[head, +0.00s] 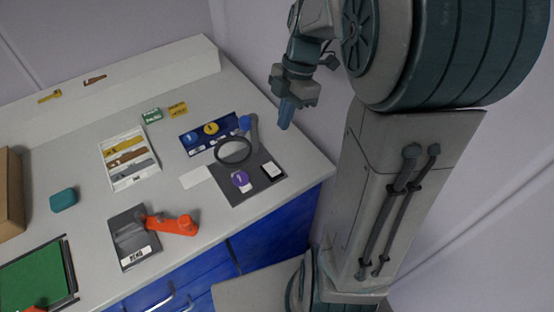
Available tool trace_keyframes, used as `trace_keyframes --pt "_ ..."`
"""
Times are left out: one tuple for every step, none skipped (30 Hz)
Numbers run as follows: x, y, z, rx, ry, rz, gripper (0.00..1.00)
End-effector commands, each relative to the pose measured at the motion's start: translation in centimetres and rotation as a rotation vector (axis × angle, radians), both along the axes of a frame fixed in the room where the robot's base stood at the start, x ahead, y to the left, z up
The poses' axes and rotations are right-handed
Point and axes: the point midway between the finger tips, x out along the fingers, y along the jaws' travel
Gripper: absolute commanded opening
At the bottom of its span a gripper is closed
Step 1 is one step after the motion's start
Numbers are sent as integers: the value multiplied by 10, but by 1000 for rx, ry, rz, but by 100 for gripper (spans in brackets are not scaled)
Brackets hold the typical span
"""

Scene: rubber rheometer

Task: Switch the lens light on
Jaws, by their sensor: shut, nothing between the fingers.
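A round magnifying lens with a dark ring (218,158) stands over a dark grey mat (224,186) near the right end of the worktop. Its grey stand post (254,133) rises behind it, next to a blue knob-like part (244,122). I cannot make out which part is the light switch, or whether the lens light is lit. My gripper (286,124) points down, to the right of the lens stand and apart from it, near the worktop's right edge. Its fingers are shut and hold nothing.
On the mat lie a purple disc (240,178) and a black-framed white item (272,170). An orange-handled device (170,224), a white tool tray (153,178) and a teal block (63,200) stand further left.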

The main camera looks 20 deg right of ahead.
Motion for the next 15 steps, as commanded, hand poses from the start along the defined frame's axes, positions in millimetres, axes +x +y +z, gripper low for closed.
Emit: trace_keyframes --pt "0 0 0 1 -1 3 0" --pt "0 0 0 1 -1 4 0" --pt "0 0 0 1 -1 4 0" --pt "0 0 0 1 -1 3 0" --pt "0 0 0 0 -1 3 0" --pt "0 0 0 0 -1 3 0" --pt "0 0 0 0 -1 3 0" --pt "0 0 0 0 -1 2 0" --pt "0 0 0 0 -1 2 0" --pt "0 0 -1 0 -1 2 0" --pt "0 1 -2 0 0 2 0" --pt "-1 1 -5 0 0 2 0" --pt "-1 2 -7 1 2 1 0" --pt "-2 3 -10 1 3 2 0" --pt "-2 4 -15 1 3 2 0"
